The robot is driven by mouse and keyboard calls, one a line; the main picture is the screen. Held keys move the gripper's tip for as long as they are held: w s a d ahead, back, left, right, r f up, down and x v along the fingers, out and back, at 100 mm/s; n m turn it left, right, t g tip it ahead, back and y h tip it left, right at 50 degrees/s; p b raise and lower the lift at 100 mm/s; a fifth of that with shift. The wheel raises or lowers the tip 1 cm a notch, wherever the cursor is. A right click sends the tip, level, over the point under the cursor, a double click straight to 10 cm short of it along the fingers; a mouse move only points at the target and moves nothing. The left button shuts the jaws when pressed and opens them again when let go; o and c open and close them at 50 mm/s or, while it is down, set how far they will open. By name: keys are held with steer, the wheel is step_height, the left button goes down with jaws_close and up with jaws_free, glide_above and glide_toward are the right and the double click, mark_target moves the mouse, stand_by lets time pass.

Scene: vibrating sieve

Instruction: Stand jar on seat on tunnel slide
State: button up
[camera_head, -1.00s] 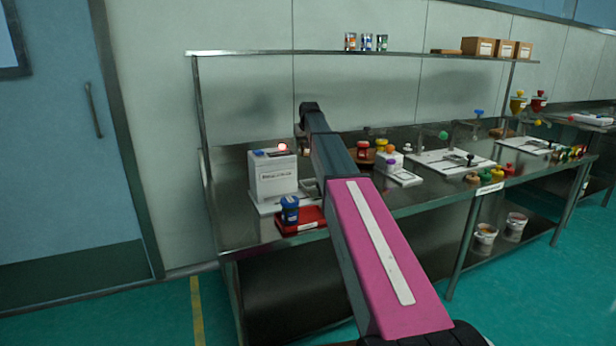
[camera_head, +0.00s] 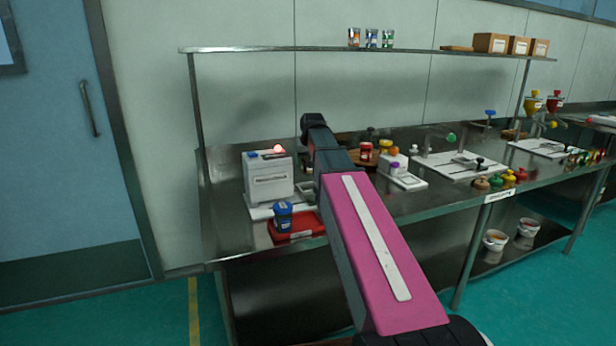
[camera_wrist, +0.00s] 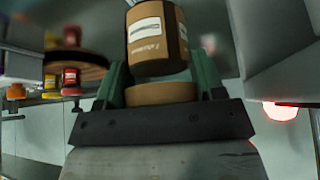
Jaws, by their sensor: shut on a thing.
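In the wrist view my gripper (camera_wrist: 162,82) has its two green fingers on either side of a brown jar (camera_wrist: 158,38) with a white label and a dark band. It is shut on the jar's brown lid end (camera_wrist: 160,94). In the head view the gripper and the held jar are hidden behind my arm. A white box-shaped machine (camera_head: 269,180) with a red lamp stands at the left of the bench, on a white base. I cannot tell for sure whether this is the tunnel, and no seat or slide shows clearly.
Red and yellow jars (camera_head: 366,152) and a white device (camera_head: 409,181) are right of my arm. A shelf (camera_head: 300,48) runs above the steel bench (camera_head: 232,225).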

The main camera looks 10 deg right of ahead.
mark_target(308, 173)
steer(key=shift+f, duration=3.1)
steer(key=shift+f, duration=0.1)
steer(key=o, duration=1)
steer(key=shift+c, duration=0.2)
steer(key=v, duration=1.2)
